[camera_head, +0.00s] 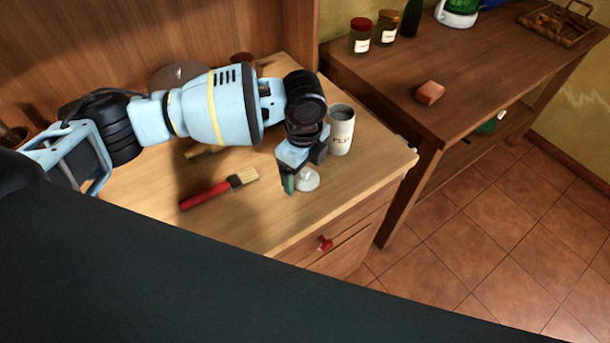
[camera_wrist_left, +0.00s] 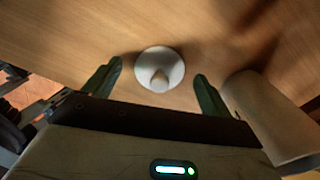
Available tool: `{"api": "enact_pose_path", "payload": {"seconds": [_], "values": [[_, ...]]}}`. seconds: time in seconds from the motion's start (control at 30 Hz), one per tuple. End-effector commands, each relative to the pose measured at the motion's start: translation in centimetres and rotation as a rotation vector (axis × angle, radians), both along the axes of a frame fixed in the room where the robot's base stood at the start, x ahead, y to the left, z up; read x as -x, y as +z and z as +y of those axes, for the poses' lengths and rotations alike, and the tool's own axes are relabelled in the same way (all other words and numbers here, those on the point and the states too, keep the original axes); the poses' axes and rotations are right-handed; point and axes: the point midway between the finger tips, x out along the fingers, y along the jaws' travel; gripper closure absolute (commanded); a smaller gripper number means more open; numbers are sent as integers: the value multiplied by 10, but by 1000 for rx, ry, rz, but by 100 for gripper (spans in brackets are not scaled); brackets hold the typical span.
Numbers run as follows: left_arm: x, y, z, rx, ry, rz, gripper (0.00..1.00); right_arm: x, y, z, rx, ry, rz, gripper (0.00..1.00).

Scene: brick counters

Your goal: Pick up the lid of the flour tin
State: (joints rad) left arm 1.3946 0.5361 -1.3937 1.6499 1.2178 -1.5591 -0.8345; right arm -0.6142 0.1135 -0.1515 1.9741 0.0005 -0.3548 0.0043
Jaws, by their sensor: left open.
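The lid (camera_head: 307,180) is a small pale disc lying on the wooden counter, apart from the tin. My left gripper (camera_head: 298,184) is open and right at the lid. In the wrist view its two green fingertips (camera_wrist_left: 158,78) stand on either side of the lid, with gaps. My right gripper is not seen.
A red-handled brush (camera_head: 218,188) lies left of the gripper on the counter (camera_head: 250,225). A second table (camera_head: 470,90) at the right holds jars (camera_head: 360,37), a reddish block (camera_head: 429,93) and a wooden tray (camera_head: 558,24). Tiled floor (camera_head: 490,240) is open at the lower right.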

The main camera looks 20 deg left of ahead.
Motion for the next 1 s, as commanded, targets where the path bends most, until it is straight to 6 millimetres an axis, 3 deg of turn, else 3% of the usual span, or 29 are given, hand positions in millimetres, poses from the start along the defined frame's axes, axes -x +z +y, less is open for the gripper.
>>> {"api": "enact_pose_path", "payload": {"seconds": [0.27, 0.6, 1.0], "values": [[0, -2, 0, 0, -1, -1, 19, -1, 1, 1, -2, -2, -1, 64], [0, -1, 0, 0, -1, -1, 63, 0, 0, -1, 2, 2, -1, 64], [0, 5, -1, 1, -1, -2, 64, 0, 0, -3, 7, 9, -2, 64]]}}
